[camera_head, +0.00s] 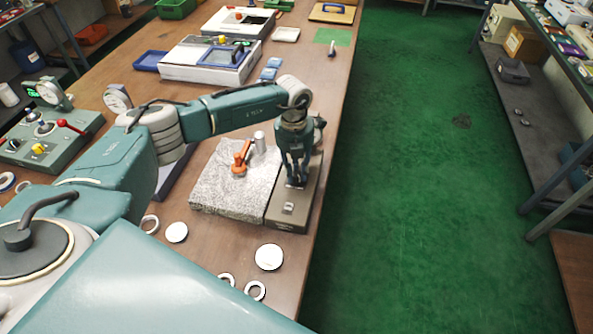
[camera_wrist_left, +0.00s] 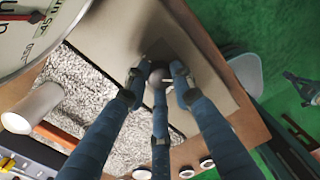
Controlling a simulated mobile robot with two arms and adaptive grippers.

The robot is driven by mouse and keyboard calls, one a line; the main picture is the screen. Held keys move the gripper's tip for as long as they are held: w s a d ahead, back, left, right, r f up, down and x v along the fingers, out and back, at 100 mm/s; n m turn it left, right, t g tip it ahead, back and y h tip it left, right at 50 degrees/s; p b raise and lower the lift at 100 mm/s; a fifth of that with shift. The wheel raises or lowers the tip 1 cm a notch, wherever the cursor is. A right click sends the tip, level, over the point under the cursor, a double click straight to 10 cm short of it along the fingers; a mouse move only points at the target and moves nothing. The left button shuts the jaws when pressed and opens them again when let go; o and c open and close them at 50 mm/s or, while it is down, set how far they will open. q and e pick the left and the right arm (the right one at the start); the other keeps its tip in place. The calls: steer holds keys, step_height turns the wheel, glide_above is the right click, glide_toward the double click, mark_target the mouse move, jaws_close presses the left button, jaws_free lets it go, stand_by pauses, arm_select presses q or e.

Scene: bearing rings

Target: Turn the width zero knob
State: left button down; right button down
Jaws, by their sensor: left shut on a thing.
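A grey-brown control box (camera_head: 286,218) lies beside a speckled granite block (camera_head: 215,195) near the table's right edge. My left gripper (camera_head: 296,183) points down over the box. In the left wrist view its fingers (camera_wrist_left: 160,78) are shut around a small round grey knob (camera_wrist_left: 161,74) on the box's top face (camera_wrist_left: 115,30). The fingers hide much of the knob, and I cannot read any label on it. A small pale part (camera_head: 289,207) sits on the box in front of the gripper. A dark claw shape (camera_wrist_left: 304,88) at the wrist view's right edge looks like my right gripper, too small to read.
Pale discs (camera_head: 269,257) and rings (camera_head: 255,290) lie on the table in front. Green floor (camera_head: 420,200) is open to the right.

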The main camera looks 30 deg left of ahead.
arm_select(q)
steer(key=m+b, duration=0.3)
steer(key=b, duration=0.1)
steer(key=shift+f+m, duration=0.25)
steer(key=shift+m, duration=0.15)
steer(key=m+b, duration=0.4)
steer(key=shift+m, duration=0.3)
steer(key=m+b, duration=0.3)
steer(key=m, duration=0.1)
steer(key=shift+w+r+m, duration=0.1)
steer(key=shift+m, duration=0.2)
steer(key=m+b, duration=0.2)
steer(key=m, duration=0.2)
steer(key=shift+r+m, duration=0.15)
steer(key=shift+m, duration=0.15)
steer(key=shift+b, duration=0.3)
steer(key=c, duration=1.5)
jaws_free()
steer(key=shift+o, duration=0.2)
